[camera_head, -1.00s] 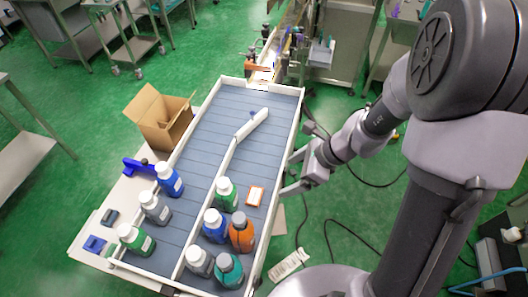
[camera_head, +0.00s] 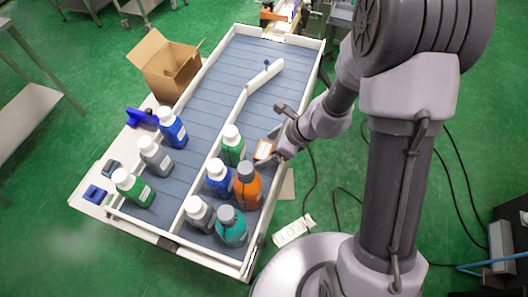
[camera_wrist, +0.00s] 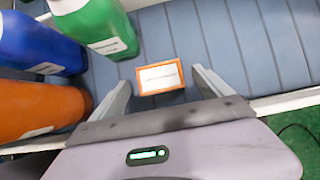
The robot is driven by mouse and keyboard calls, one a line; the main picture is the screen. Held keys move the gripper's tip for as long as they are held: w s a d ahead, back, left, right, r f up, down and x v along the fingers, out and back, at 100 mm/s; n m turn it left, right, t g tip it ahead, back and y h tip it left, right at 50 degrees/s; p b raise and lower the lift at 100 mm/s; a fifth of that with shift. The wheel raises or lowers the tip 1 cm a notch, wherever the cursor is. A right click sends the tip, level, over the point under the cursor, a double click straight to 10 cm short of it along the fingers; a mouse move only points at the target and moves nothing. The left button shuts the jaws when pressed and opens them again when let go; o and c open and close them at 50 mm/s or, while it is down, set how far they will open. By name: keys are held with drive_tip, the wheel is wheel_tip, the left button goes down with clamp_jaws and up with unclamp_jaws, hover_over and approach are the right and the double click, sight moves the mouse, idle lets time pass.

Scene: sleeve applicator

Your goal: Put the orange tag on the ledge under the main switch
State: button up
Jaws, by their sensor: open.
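The orange tag (camera_head: 264,150), a small rectangle with a white label and orange border, lies flat on the grey-blue slatted conveyor (camera_head: 205,100), right of the bottles. In the wrist view the orange tag (camera_wrist: 160,77) sits between and just beyond my finger tips. My gripper (camera_head: 270,146) is open and empty, reaching over the conveyor's right rail; its two fingers also show in the wrist view (camera_wrist: 163,88), one on each side of the tag. I cannot make out the main switch or its ledge in these frames.
An orange bottle (camera_head: 247,187), a green bottle (camera_head: 233,150) and a blue bottle (camera_head: 219,180) stand close left of my gripper. More bottles stand in both lanes. A white divider (camera_head: 262,77) crosses the belt. A cardboard box (camera_head: 170,75) is at the left.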

drive_tip(key=c, duration=1.6)
drive_tip(key=shift+r, duration=0.15)
